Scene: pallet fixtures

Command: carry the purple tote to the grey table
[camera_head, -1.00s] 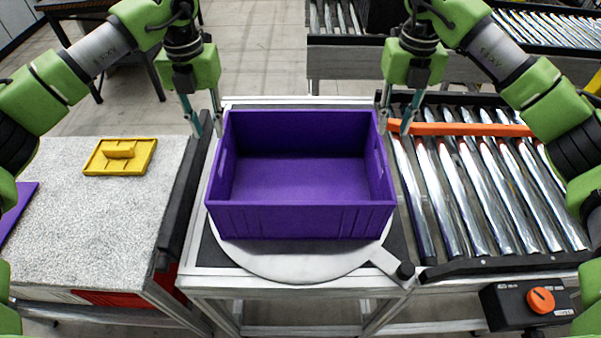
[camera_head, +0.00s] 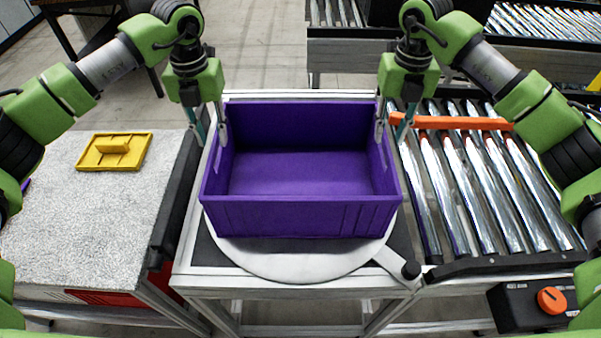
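The purple tote (camera_head: 300,216) is an empty open box. It stands upright on a round metal plate (camera_head: 300,264) on a stand in the middle of the head view. My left gripper (camera_head: 209,132) points down at the tote's left wall, with one finger inside the wall and one outside. My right gripper (camera_head: 392,130) straddles the right wall in the same way. Both grippers look open, with gaps between their fingers. Contact with the walls cannot be told. A table with a grey speckled top (camera_head: 85,225) stands to the left.
A yellow lid-like piece with a handle (camera_head: 113,152) lies on the grey table. A roller conveyor (camera_head: 480,190) with an orange bar (camera_head: 450,122) adjoins on the right. A control box with an orange knob (camera_head: 551,300) is at lower right. The grey top's front half is clear.

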